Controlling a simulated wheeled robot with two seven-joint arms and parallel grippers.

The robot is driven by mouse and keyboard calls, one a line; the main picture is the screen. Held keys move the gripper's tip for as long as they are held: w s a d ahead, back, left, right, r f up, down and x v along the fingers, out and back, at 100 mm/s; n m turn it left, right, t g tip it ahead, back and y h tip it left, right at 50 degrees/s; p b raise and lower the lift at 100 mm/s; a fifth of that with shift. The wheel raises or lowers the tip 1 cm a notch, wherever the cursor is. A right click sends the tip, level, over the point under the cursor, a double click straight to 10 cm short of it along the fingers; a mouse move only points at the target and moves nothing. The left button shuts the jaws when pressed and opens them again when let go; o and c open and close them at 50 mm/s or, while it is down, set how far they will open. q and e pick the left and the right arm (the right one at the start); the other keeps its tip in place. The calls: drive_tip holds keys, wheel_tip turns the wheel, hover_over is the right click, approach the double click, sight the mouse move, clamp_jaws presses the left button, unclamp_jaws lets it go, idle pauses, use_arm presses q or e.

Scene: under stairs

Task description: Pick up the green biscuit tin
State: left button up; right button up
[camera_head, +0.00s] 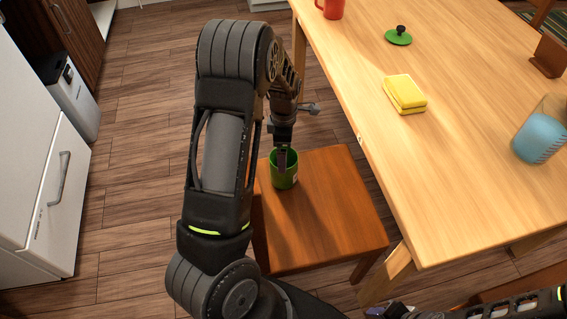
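The green biscuit tin (285,181) stands upright and without a lid on a small brown wooden stool (325,215), near its back left corner. My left gripper (282,160) points down at the tin, with a finger at its mouth that appears to reach inside the rim. The other finger is not clearly seen, so I cannot tell whether the gripper is open or shut on the wall. A green lid with a black knob (398,38) lies on the table. My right gripper (388,311) is partly in view at the bottom edge; its fingers are unclear.
A light wooden table (455,190) stands right of the stool, its edge close to it. A white cabinet (40,170) stands left; floor between is clear.

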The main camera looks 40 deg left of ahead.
sight(282, 181)
use_arm(q)
drive_tip(key=shift+f, duration=1.3)
drive_tip(key=shift+a+f+b, duration=0.1)
drive_tip(key=shift+f+b, duration=0.35)
drive_tip(key=shift+f, duration=2.2)
drive_tip(key=shift+c, duration=0.4)
drive_tip(key=c, duration=1.4)
